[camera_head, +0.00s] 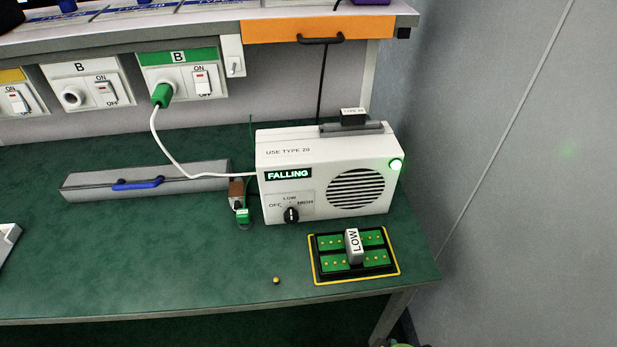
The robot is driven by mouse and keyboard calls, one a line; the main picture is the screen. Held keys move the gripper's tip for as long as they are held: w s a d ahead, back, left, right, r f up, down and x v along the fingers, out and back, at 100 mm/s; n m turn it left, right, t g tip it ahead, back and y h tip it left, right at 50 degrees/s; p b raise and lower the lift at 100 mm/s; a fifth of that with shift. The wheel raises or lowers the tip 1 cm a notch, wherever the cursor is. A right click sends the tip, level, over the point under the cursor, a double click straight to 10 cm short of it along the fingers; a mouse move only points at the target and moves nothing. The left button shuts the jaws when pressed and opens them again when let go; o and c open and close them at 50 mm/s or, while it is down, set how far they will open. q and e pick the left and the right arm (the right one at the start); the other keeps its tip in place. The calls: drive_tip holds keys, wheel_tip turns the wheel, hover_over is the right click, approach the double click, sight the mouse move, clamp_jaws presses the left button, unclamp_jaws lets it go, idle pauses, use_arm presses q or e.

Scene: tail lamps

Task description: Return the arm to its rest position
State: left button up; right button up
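Neither of my arms nor grippers shows clearly in the head view. A white box device (325,175) marked "USE TYPE 20" stands on the green table (150,260), with a lit "FALLING" display, a round speaker grille and a lit green lamp at its right end. Its black dial (291,214) sits below the display; I cannot tell its exact setting. A small dark block (353,116) with a white label lies on top of the device.
A white cable runs from a green plug (162,95) in a wall socket to the device. A long grey case (145,182) with a blue handle lies at the left. An orange drawer (315,28) hangs above. The front left of the table is mostly clear.

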drive_tip(key=s+f+g, duration=0.1)
drive_tip(key=s+f, duration=0.2)
drive_tip(key=f, duration=0.5)
drive_tip(key=s+f, duration=0.3)
drive_tip(key=f, duration=0.5)
drive_tip(key=s+d+f+g, duration=0.1)
drive_tip(key=s+d+f, duration=0.2)
drive_tip(key=s+f, duration=0.6)
drive_tip(key=s, duration=0.3)
drive_tip(key=shift+s, duration=0.4)
drive_tip(key=shift+d, duration=0.1)
idle(0.5)
